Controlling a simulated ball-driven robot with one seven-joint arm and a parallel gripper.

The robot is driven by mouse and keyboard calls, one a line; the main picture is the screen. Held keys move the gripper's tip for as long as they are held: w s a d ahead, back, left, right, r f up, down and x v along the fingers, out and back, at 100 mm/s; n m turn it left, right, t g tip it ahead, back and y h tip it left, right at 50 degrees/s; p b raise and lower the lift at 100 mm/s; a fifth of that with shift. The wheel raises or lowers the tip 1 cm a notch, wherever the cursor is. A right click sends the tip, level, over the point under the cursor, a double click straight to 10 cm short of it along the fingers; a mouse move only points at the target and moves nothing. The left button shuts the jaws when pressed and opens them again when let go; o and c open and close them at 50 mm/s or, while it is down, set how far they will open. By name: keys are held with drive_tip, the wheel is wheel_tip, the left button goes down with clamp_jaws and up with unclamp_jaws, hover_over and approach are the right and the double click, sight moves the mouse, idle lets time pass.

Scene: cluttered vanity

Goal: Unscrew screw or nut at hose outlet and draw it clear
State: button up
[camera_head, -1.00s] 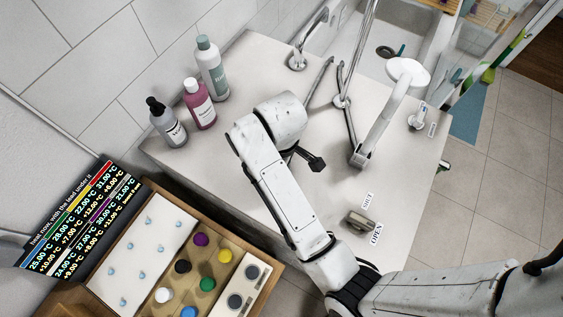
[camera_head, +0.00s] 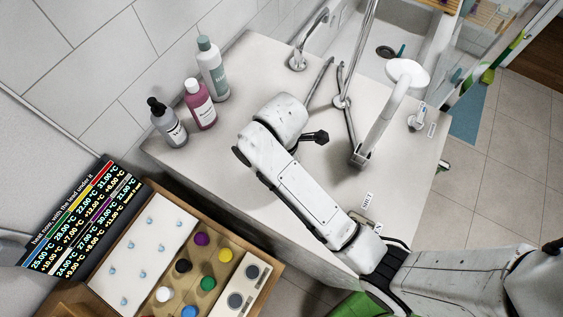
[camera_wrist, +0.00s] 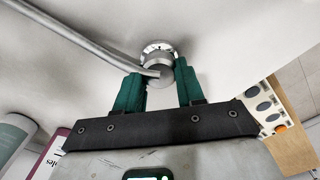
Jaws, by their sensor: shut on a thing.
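In the wrist view, a round metal fitting (camera_wrist: 158,62) sits against a pale surface, with a ring of dark marks around its top. A grey hose (camera_wrist: 85,38) runs from it to the upper left. The green fingers of my gripper (camera_wrist: 160,82) stand on either side of the fitting's lower end and are shut on it. I cannot tell nut from outlet body, or see thread.
Three bottles, grey (camera_head: 168,122), pink (camera_head: 200,105) and white-green (camera_head: 212,68), stand on the counter (camera_head: 250,65) at the left. A tap (camera_head: 298,58) and a white-headed fixture (camera_head: 385,115) stand farther right. A tray of coloured knobs (camera_head: 148,291) lies below left.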

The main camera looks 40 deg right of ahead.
drive_tip(key=shift+n, duration=0.4)
drive_tip(key=n, duration=0.5)
drive_tip(key=n, duration=0.5)
drive_tip(key=shift+s, duration=0.15)
drive_tip(key=shift+r, duration=0.15)
